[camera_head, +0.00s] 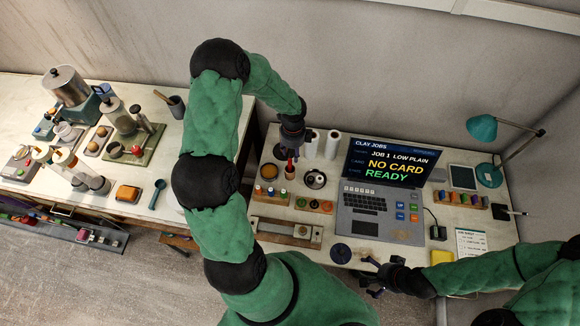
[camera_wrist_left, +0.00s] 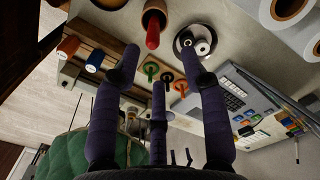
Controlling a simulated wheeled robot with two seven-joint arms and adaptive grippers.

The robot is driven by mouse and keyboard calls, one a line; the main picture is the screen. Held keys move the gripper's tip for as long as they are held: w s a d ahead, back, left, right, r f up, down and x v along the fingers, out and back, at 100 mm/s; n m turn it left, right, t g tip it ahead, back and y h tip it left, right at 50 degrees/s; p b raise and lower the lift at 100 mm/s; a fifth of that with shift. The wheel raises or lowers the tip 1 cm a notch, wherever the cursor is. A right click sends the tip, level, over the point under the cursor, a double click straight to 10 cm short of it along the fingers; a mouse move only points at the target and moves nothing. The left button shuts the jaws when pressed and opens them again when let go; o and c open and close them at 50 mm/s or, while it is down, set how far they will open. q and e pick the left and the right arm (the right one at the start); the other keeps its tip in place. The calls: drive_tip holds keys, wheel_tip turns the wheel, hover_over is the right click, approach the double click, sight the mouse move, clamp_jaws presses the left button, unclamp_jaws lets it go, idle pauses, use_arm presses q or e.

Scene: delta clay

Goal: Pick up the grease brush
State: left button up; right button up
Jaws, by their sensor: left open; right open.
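A red-handled tool (camera_head: 290,164), which looks like the grease brush, stands handle up in a small brown cup (camera_head: 290,174) on the right-hand table. In the left wrist view its red handle (camera_wrist_left: 152,34) sticks out of the cup (camera_wrist_left: 155,8), beyond the fingertips; its lower part is hidden inside. My left gripper (camera_head: 291,144) is over the back of this table, close above the cup. Its spread fingers (camera_wrist_left: 160,62) hold nothing. My right gripper (camera_head: 368,277) is open and empty at the table's front edge, near a dark round disc (camera_head: 341,253).
A round metal dish (camera_head: 316,179) stands right beside the cup, with white rolls (camera_head: 333,144) behind. Wooden spool racks (camera_head: 270,195) lie in front. A laptop-like console (camera_head: 380,210) stands to the right. The left table (camera_head: 30,205) carries several tools and machines.

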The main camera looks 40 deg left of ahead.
sight(290, 161)
use_arm(q)
drive_tip(key=f, duration=0.7)
drive_tip(key=shift+s+a+b, duration=0.25)
drive_tip(key=shift+a+b, duration=0.1)
drive_tip(key=shift+b, duration=0.05)
drive_tip(key=shift+r, duration=0.1)
clamp_jaws()
